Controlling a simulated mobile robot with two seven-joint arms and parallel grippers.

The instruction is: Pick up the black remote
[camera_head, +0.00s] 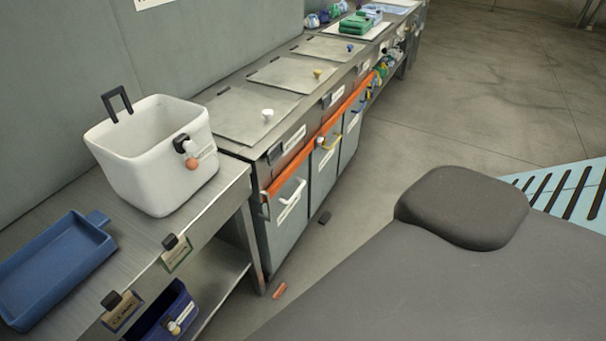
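A white bin (155,160) and a blue tray (55,268) stand on the metal counter at left. A small orange-red object (280,290) lies on the floor near the counter leg. A grey padded surface (440,295) with a pillow-like block (462,207) fills the lower right.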

